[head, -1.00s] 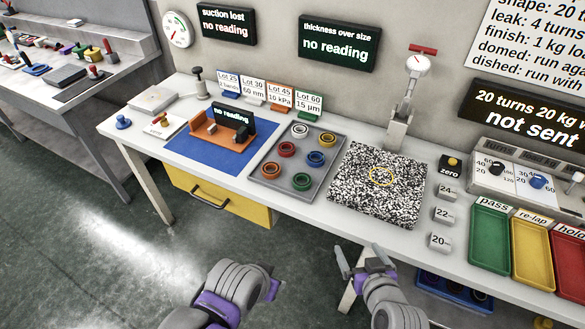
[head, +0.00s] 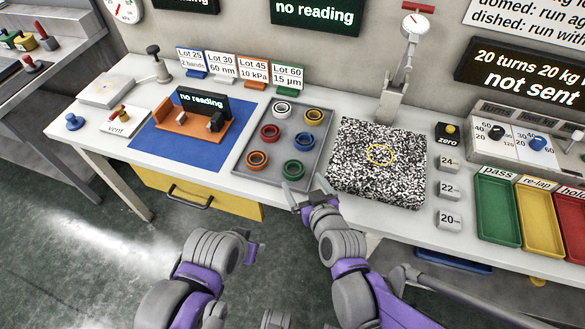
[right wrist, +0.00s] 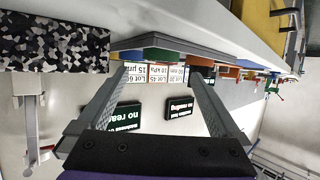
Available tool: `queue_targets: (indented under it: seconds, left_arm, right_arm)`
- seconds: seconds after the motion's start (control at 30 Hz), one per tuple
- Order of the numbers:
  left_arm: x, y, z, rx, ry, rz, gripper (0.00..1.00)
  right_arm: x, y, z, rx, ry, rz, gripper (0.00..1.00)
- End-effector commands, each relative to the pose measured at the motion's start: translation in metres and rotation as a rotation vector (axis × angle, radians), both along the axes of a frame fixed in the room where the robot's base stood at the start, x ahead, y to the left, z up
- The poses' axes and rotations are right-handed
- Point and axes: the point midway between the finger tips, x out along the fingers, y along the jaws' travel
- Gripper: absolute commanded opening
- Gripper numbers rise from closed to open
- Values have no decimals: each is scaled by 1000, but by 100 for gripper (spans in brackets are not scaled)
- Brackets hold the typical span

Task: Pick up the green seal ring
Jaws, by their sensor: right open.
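The green seal ring (head: 293,169) lies flat in the near right place of the grey tray (head: 240,179) on the bench. My right gripper (head: 306,188) is open and empty at the bench's front edge, just short of the ring and apart from it. In the right wrist view, which is upside down, the green ring (right wrist: 160,54) shows side-on beyond the gap between the two open fingers (right wrist: 157,74). My left gripper (head: 252,252) hangs in front of the bench; its jaws are not clear.
Orange (head: 257,160), blue (head: 303,138), red (head: 270,132), yellow (head: 315,116) and white (head: 283,109) rings share the tray. A speckled plate (head: 375,185) stands close on the right. A blue mat (head: 150,140) with an orange fixture (head: 172,122) is left.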

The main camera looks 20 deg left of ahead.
Motion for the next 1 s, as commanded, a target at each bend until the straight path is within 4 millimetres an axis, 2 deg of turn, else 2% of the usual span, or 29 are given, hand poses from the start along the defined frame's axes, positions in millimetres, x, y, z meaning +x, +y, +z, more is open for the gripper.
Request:
queue_targets:
  seconds: [0.27,0.6,0.87,1.0]
  left_arm:
    - [0,0,-2,0,1,0,50]
    - [0,0,-4,0,1,0,50]
    - [0,0,-4,0,1,0,50]
    - [0,0,-4,0,1,0,50]
  right_arm:
    - [18,13,-9,0,0,0,100]
    - [51,37,-24,-1,1,0,100]
    - [54,38,-25,-1,1,0,100]
    - [53,38,-25,-1,1,0,78]
